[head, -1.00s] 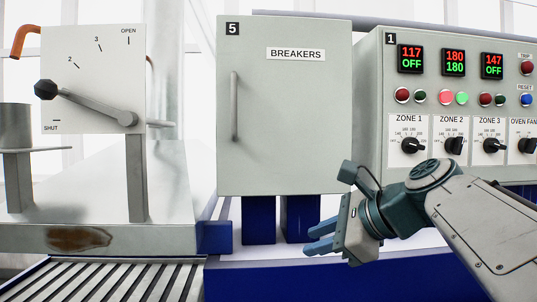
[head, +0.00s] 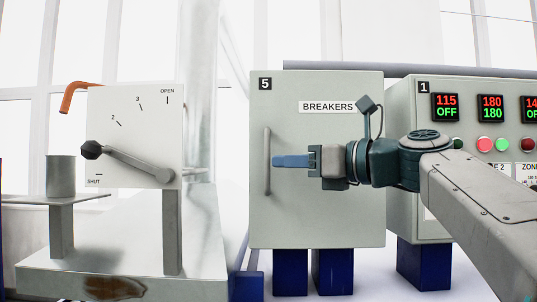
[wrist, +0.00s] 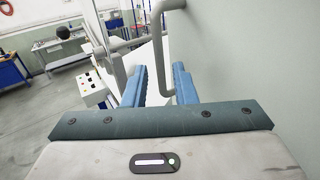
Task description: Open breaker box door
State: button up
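The grey breaker box (head: 345,215), labelled BREAKERS and marked 5, has its door shut. Its vertical bar handle (head: 267,165) runs along the door's left side. My gripper (head: 276,161) is in front of the door, with its blue fingers pointing left and the tips just beside the handle at mid-height. In the wrist view the two blue fingers (wrist: 158,84) are apart, with a gap between them. The handle (wrist: 164,55) shows in line with that gap, near the tips. I cannot tell whether the fingers touch it. Nothing is held.
A control panel (head: 410,160) marked 1, with displays and buttons, stands to the right behind my arm. A white lever plate (head: 135,130) with a grey lever stands to the left on a bench. There is free space between this plate and the box.

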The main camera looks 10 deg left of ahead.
aim_at(268, 186)
jog(key=shift+p+x, duration=0.75)
jog(key=shift+x, duration=2)
grip_shut()
jog(key=shift+d, duration=0.1)
